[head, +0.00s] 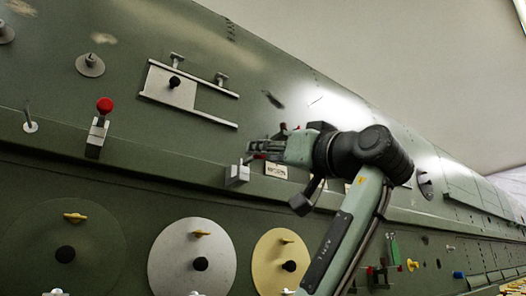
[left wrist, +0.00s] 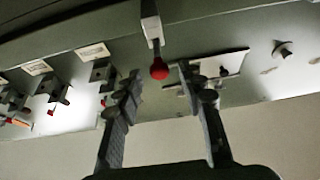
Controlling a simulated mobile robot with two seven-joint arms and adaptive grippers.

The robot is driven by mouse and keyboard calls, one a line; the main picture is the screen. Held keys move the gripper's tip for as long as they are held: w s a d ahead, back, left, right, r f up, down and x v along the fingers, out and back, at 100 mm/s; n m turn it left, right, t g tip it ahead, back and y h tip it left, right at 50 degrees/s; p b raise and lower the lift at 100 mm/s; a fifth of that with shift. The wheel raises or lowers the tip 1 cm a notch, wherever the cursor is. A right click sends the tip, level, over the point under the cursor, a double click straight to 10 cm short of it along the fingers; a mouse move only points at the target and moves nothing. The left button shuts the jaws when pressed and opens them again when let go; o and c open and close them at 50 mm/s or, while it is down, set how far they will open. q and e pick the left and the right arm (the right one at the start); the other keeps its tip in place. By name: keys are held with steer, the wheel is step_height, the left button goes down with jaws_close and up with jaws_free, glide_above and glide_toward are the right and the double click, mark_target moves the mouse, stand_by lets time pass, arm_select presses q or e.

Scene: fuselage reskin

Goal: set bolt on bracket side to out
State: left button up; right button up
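My left gripper (head: 256,152) reaches left across the green fuselage skin in the head view. A grey block-shaped bracket (head: 237,175) with a thin pin sits just below its fingertips. In the left wrist view the gripper (left wrist: 160,78) is open. A red knob (left wrist: 159,69) on a pale bracket arm (left wrist: 151,28) shows between the fingertips, with gaps visible on both sides. I cannot tell its exact depth relative to the fingers. Another bracket (head: 97,137) with an upright red knob (head: 104,104) stands farther left. My right gripper is not in view.
A pale plate with rails (head: 170,88) lies up and left of the gripper. Round covers (head: 172,262) sit below. In the left wrist view, several red-tipped brackets (left wrist: 56,92) with white labels (left wrist: 92,52) stand at left.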

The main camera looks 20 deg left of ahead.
arm_select(q)
steer(key=v, duration=0.9)
steer(key=shift+s+d+f, duration=0.2)
steer(key=shift+d+f, duration=0.05)
